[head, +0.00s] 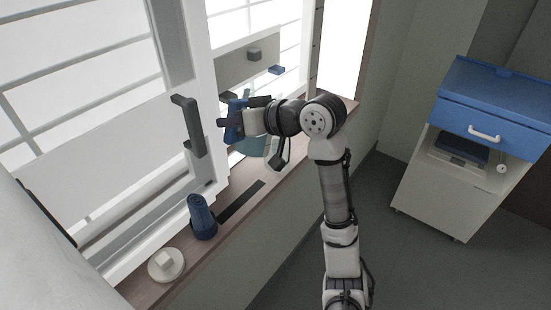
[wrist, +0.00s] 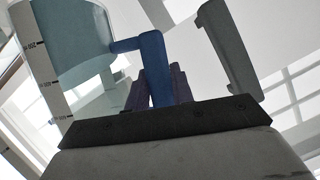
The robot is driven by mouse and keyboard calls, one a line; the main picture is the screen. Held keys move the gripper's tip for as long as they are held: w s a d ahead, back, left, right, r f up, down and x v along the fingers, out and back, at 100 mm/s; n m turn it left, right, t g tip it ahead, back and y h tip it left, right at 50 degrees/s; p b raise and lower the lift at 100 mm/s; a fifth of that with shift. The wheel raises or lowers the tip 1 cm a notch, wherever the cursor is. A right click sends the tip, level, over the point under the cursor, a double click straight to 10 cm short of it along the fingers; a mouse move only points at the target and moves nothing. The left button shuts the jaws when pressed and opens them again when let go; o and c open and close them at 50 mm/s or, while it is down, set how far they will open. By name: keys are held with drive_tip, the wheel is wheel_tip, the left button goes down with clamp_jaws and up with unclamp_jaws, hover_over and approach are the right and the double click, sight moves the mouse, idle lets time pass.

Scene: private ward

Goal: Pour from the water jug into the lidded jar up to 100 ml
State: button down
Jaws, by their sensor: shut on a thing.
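The water jug has a blue handle and a clear body with pale teal water. In the wrist view the jug (wrist: 75,40) fills the upper left, with a marked scale strip down its side. My gripper (wrist: 157,88) is shut on the jug's blue handle (wrist: 152,48). In the head view my gripper (head: 234,124) holds the jug by the window, above the sill; part of the teal body (head: 256,146) shows below the gripper. I cannot make out the lidded jar for certain; it may be hidden by the jug or arm.
A dark blue tapered container (head: 202,216) stands on the wooden window sill (head: 180,287). A white round dish (head: 165,265) with a white block is nearer. A grey window handle (head: 187,125) juts out left of my gripper. A blue-topped cabinet (head: 430,190) stands at right.

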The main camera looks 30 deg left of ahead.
sight(243, 103)
drive_tip(key=shift+r+m+g+p, duration=0.3)
drive_tip(key=shift+r+m+p, duration=0.35)
drive_tip(key=shift+p, duration=1.1)
drive_tip(key=shift+w+r+m+g+y+p, duration=0.25)
drive_tip(key=shift+r+m+g+p, duration=0.45)
drive_tip(key=shift+p, duration=1.35)
idle(0.6)
drive_tip(key=shift+w+d+r+m+g+y+p, duration=0.1)
drive_tip(key=shift+w+r+m+g+y+p, duration=0.4)
drive_tip(key=shift+p, duration=1.3)
idle(0.6)
drive_tip(key=shift+w+f+m+p, duration=0.2)
drive_tip(key=shift+w+m+p, duration=0.1)
drive_tip(key=shift+m, duration=0.35)
idle(0.3)
drive_tip(key=shift+w, duration=0.15)
